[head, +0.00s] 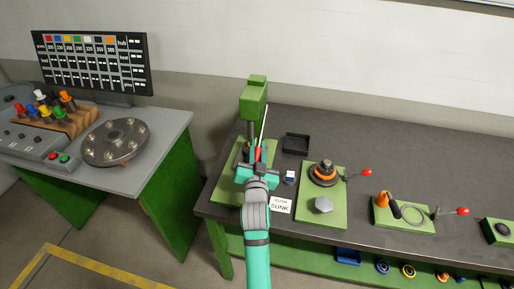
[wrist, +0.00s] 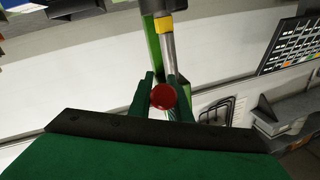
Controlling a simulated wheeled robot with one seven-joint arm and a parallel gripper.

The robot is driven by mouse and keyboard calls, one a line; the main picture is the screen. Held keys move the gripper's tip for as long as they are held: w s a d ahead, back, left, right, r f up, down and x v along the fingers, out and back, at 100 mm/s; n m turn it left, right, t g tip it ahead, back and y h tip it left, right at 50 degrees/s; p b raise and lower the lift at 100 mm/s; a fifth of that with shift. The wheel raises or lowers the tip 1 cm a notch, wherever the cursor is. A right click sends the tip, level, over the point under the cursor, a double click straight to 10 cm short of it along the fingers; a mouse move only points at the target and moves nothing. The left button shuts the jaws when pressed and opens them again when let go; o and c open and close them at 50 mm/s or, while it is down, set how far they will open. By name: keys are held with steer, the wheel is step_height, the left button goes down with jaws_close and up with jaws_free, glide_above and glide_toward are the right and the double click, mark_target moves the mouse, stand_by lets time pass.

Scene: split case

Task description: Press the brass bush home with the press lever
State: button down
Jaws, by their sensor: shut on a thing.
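The green press (head: 254,101) stands at the left end of the dark bench, on a green base plate (head: 226,180). Its lever (head: 264,122) is a pale rod, raised steeply, with a red knob at its end. My gripper (head: 258,168) is in front of the press, shut on the red knob. In the wrist view the red knob (wrist: 163,97) sits between my two green fingers (wrist: 163,100), with the metal rod running up from it. I cannot make out the brass bush; my gripper and the press cover that spot.
A black tray (head: 297,143), a small white-and-blue block (head: 291,177) and a white label card (head: 281,205) lie right of the press. Further right are green plates with a stacked-ring fixture (head: 323,173) and red-knobbed levers. A grey table (head: 165,135) with a round disc stands left, across a gap.

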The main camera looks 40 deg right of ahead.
steer(key=c, duration=1.6)
jaws_free()
steer(key=shift+c, duration=0.2)
steer(key=v, duration=1.1)
steer(key=shift+w, duration=0.1)
steer(key=s+a+f+n+y, duration=0.2)
steer(key=s+a+f, duration=0.25)
steer(key=a, duration=0.25)
steer(key=s+a+f+n+t+y, duration=0.1)
steer(key=s+a+f+n+y, duration=0.1)
steer(key=s+a+f, duration=0.4)
steer(key=s+a+f+n+y, duration=0.2)
steer(key=a+f, duration=0.2)
steer(key=a, duration=0.4)
steer(key=s+a+n+y, duration=0.2)
steer(key=s+a, duration=0.3)
steer(key=s, duration=0.4)
steer(key=s+a+n+y, duration=0.3)
steer(key=s+a, duration=0.2)
steer(key=s, duration=0.4)
steer(key=shift+s+a, duration=0.35)
steer(key=shift+a, duration=0.05)
